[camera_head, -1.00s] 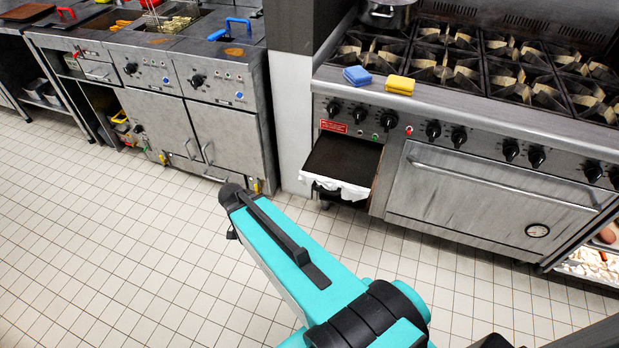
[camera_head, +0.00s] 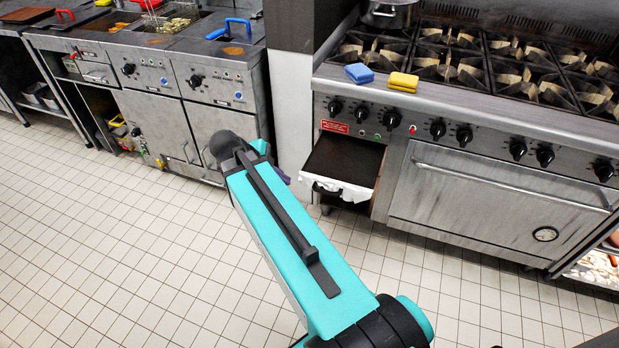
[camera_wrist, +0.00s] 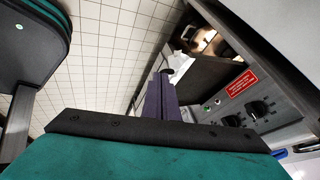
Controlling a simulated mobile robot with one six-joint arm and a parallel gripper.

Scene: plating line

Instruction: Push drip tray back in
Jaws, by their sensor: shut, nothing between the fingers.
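The drip tray (camera_head: 345,158) is a dark flat tray sticking out from a slot at the left end of the range, below the control panel. A white crumpled liner (camera_head: 338,187) hangs over its front edge. In the wrist view the dark tray (camera_wrist: 208,76) lies right of my fingers, tilted in the picture. My gripper (camera_wrist: 164,76) has purple fingers, shut and empty, pointing towards the tray's front end. Contact with the tray cannot be told. In the head view only a bit of purple finger (camera_head: 283,177) shows, left of the tray; my arm hides the rest.
The range (camera_head: 470,130) has an oven door (camera_head: 490,200) right of the tray. Blue (camera_head: 359,73) and yellow (camera_head: 403,82) sponges lie on its front ledge. Fryer cabinets (camera_head: 190,120) stand to the left, past a pale pillar (camera_head: 292,110). The tiled floor in front is clear.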

